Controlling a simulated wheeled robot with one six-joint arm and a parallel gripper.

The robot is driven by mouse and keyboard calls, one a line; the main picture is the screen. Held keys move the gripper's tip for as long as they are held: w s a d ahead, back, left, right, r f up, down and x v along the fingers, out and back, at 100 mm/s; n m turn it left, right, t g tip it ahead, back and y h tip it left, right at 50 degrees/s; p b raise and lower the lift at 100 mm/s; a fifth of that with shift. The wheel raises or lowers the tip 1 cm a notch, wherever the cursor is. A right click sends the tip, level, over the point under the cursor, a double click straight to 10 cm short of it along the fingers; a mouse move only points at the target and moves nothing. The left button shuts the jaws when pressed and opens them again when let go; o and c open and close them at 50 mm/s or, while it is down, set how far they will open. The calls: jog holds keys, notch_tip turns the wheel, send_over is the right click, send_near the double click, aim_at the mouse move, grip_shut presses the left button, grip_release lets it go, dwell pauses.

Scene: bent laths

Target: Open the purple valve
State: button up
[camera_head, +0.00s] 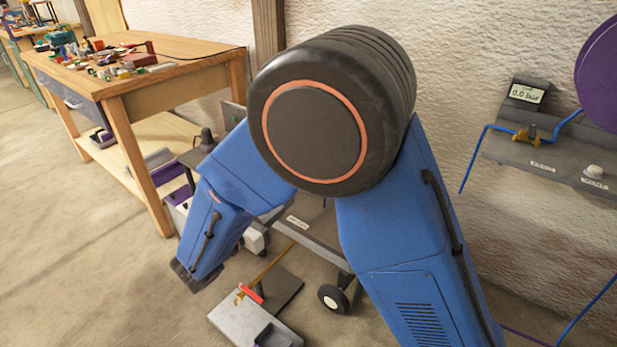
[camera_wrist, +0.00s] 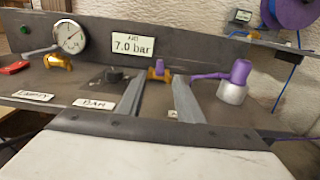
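In the wrist view, a small valve with a purple handle (camera_wrist: 159,67) on a brass body stands on a dark grey panel (camera_wrist: 65,84), below a display reading 7.0 bar (camera_wrist: 134,45). A purple piece runs right from near it to a silver fitting (camera_wrist: 231,92) with a purple top. My gripper (camera_wrist: 158,92) is open. Its two grey fingers are apart and point at the panel, with the purple valve just beyond the gap between them. I see no contact. In the head view my arm hides the valve, and I cannot make out the gripper.
A wooden workbench (camera_head: 170,76) with clutter is at left. A wall shelf (camera_head: 530,155) with a blue hose is at right. Floor at left is clear.

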jog(key=x, duration=1.3)
jog(key=shift+d, duration=0.1)
jog(key=shift+c, duration=0.6)
grip_shut()
